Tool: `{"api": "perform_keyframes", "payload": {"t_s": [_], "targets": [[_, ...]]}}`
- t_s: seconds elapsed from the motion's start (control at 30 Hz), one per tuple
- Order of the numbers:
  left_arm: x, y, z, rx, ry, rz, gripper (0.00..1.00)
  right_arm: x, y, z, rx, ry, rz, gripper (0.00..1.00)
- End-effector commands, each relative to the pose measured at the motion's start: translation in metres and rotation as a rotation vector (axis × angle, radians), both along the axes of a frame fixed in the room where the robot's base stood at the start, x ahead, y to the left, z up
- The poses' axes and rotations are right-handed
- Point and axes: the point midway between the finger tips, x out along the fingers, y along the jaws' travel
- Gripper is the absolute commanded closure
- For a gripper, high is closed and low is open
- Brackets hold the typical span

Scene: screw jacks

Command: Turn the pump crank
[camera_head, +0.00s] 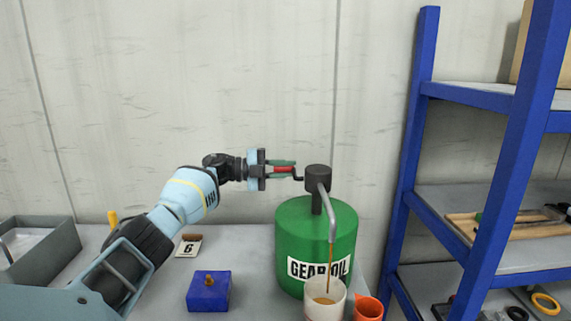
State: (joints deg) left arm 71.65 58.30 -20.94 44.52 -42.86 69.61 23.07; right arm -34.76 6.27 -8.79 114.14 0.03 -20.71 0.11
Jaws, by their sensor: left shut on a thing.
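A green drum (292,232) labelled GEAR OIL stands on the table, with a dark pump head (318,178) on top and a grey curved spout (330,205). A crank (297,175) with a red handle sticks out to the left of the pump head. My left gripper (284,169) is shut on the red handle, level with the pump head. A white cup (325,301) stands under the spout. Brown oil shows inside it, and a thin brown stream runs down from the spout. My right gripper is not in view.
An orange cup (368,309) stands right of the white cup. A blue block (208,292) with a brass knob, a card marked 6 (188,246) and a grey bin (38,252) are on the table (255,262). A blue shelf rack (415,130) stands at right.

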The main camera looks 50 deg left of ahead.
Motion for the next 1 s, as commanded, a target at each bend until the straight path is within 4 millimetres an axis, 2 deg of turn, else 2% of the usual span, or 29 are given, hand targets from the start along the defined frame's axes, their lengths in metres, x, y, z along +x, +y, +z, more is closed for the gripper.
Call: {"api": "perform_keyframes", "payload": {"t_s": [0.3, 0.87, 0.9, 1.0], "targets": [[0.0002, -0.0024, -0.0105, -0.093, 0.083, -0.007, 1.00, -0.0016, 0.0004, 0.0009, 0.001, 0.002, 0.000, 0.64], [0.0003, -0.0023, -0.0115, -0.114, 0.097, -0.005, 1.00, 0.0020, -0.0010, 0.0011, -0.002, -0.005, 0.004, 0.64], [0.0003, -0.0023, -0.0115, -0.114, 0.097, -0.005, 0.77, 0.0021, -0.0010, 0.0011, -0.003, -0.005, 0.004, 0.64], [0.0002, -0.0018, -0.0113, -0.114, 0.097, -0.004, 0.64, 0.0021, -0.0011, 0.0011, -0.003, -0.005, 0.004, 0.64]]}}
